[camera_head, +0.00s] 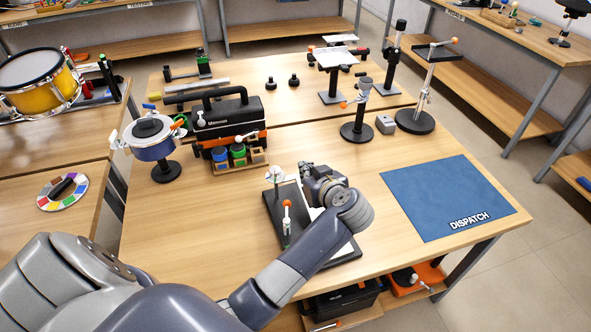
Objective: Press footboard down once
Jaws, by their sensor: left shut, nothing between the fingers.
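A pedal stands on the near table, with a black base (271,208), a light footboard (314,213) and upright posts, one with an orange tip. My left arm reaches in from the lower left across the pedal. My left gripper (312,186) is shut and empty, over the footboard's far part. The wrist and forearm hide much of the footboard and base. I cannot tell whether the fingertips touch the footboard or how far it is tilted. My right gripper is not in view.
A blue dispatch mat (445,196) lies to the right. Several stands are at the back right. Bare tabletop lies between the pedal and the mat.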

